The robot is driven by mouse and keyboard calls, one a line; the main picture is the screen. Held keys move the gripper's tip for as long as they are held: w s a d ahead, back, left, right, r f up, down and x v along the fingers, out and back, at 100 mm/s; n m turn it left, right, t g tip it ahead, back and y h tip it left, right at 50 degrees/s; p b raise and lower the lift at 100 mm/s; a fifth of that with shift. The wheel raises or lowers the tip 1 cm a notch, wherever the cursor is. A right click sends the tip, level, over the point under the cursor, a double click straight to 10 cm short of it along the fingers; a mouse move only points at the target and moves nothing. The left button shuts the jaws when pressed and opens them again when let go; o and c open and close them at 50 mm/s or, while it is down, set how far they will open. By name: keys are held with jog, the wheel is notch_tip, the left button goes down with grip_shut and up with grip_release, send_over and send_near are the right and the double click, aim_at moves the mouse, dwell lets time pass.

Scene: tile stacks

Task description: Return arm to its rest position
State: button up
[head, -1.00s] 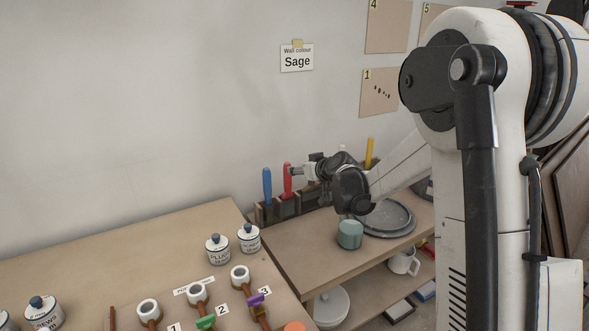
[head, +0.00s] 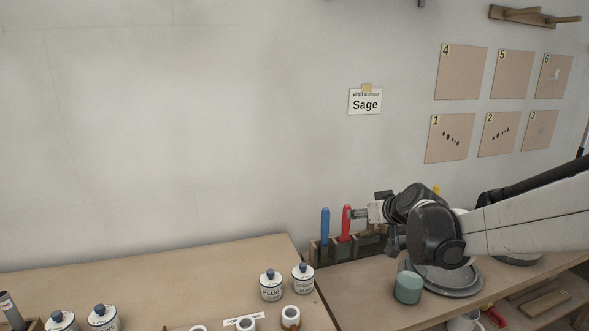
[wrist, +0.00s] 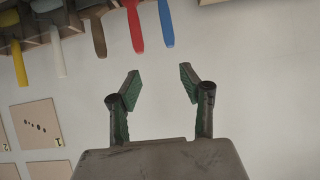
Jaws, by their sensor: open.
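My gripper shows in the wrist view (wrist: 160,85) with its two fingers apart and nothing between them. Bare wall lies behind the fingertips. In the head view my arm reaches in from the right, and its wrist is above the right-hand bench, by the tool rack (head: 335,250). The red-handled tool (head: 346,222) and the blue-handled tool (head: 325,228) stand in the rack to the left of the wrist. The fingertips are hard to make out in the head view.
A teal cup (head: 408,287) and a grey round plate (head: 455,279) sit on the bench below my arm. Lidded jars (head: 271,285) stand on the left bench (head: 190,262). Numbered panels (head: 449,138) and a "Sage" sign (head: 365,102) hang on the wall. The wall area at left is clear.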

jog(key=s+a+r+m+g+h, duration=0.1)
jog(key=s, duration=0.8)
jog(key=s+a+r+g, duration=0.1)
jog(key=s+r, duration=0.1)
jog(key=s, duration=0.8)
jog(key=s+d+f+m+g+h, duration=0.1)
jog(key=s+f, duration=0.1)
jog(key=s, duration=0.6)
jog(key=s+d+f+m+g+h, duration=0.1)
jog(key=s+f, duration=0.2)
jog(key=s, duration=0.6)
jog(key=shift+p, duration=0.3)
